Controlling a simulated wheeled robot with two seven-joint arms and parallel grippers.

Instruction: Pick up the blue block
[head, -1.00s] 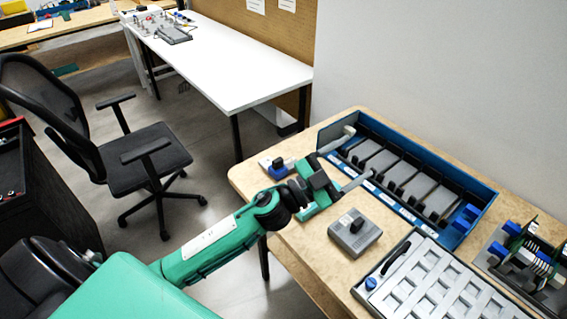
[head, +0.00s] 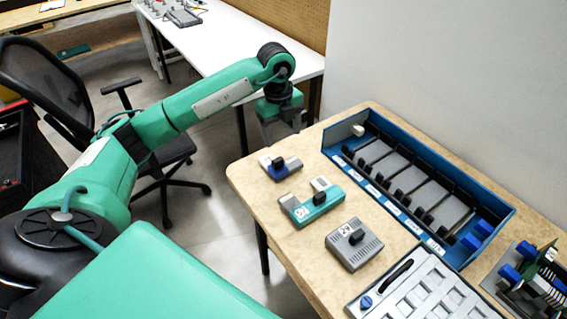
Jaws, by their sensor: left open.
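A small blue block (head: 281,168) with a black knob and light grey ends lies on the wooden table, near its left edge. My left gripper (head: 284,130) hangs above and behind it, beyond the table's far left edge, pointing down. It is open, and I see nothing in it. The blue block is in plain view and apart from the gripper. My right gripper is not in view.
A teal block (head: 312,207) and a grey block (head: 354,244) lie in front of the blue block. A blue rack (head: 332,142) with grey modules stands behind. A grey tray (head: 372,302) and a green board assembly (head: 534,275) lie at front right. An office chair stands left.

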